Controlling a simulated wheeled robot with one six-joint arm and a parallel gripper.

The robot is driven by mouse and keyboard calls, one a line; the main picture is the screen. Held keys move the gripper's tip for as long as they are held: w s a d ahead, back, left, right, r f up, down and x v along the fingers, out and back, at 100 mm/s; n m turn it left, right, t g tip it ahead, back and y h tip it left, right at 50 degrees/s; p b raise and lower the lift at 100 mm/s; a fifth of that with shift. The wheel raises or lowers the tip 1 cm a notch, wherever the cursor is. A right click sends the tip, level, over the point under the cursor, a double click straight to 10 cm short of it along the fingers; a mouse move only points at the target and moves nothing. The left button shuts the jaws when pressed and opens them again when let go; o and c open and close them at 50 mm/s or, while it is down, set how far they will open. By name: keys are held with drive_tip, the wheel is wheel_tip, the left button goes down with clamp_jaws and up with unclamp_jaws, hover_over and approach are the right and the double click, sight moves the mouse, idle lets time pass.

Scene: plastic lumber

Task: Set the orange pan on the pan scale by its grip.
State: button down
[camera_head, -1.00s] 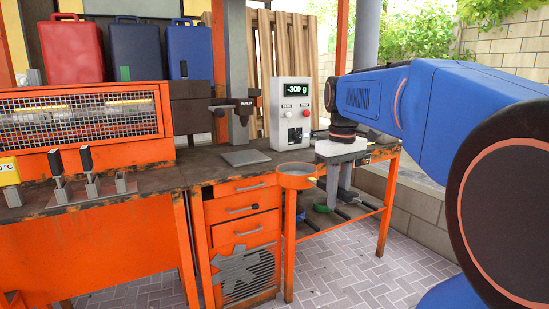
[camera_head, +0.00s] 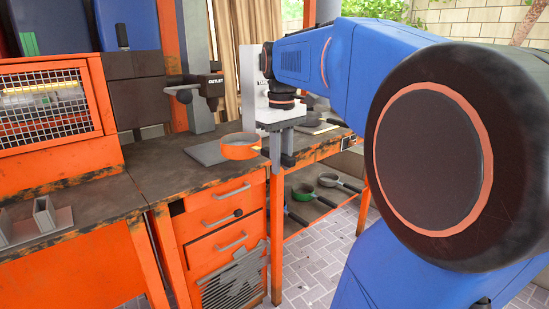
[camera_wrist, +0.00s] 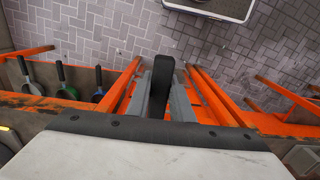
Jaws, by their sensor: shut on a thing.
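The orange pan (camera_head: 240,152) is a shallow round dish, held level over the bench near its front edge. In the head view it overlaps the right side of a flat grey plate (camera_head: 203,154), perhaps the scale's. I cannot tell whether they touch. My gripper (camera_head: 281,160), right of the pan, is shut on the pan's grip. The wrist view shows a black grip (camera_wrist: 162,85) between the fingers (camera_wrist: 168,100); the dish is hidden there.
A dark outlet fixture (camera_head: 205,88) on a grey column rises behind the plate. Several pans, including a green one (camera_head: 303,191), lie on the lower shelf. An orange mesh cage (camera_head: 50,105) stands left. The left bench top (camera_head: 120,180) has clear room.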

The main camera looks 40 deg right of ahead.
sight(245, 147)
drive_tip(key=shift+w+a+f, duration=0.1)
drive_tip(key=shift+w+f, duration=0.1)
drive_tip(key=shift+w, duration=2.55)
drive_tip(key=shift+w+a+f, duration=0.1)
drive_tip(key=shift+w+f, duration=0.05)
drive_tip(key=shift+w, duration=2.55)
drive_tip(key=shift+w+a+f, duration=0.1)
drive_tip(key=shift+w+f, duration=0.1)
drive_tip(key=shift+w, duration=2.55)
drive_tip(key=shift+w+f, duration=0.2)
drive_tip(key=shift+f, duration=1.05)
drive_tip(key=c, duration=1.5)
unclamp_jaws()
wheel_tip(245, 147, up, 17)
drive_tip(key=shift+r, duration=0.15)
drive_tip(key=shift+s, duration=0.15)
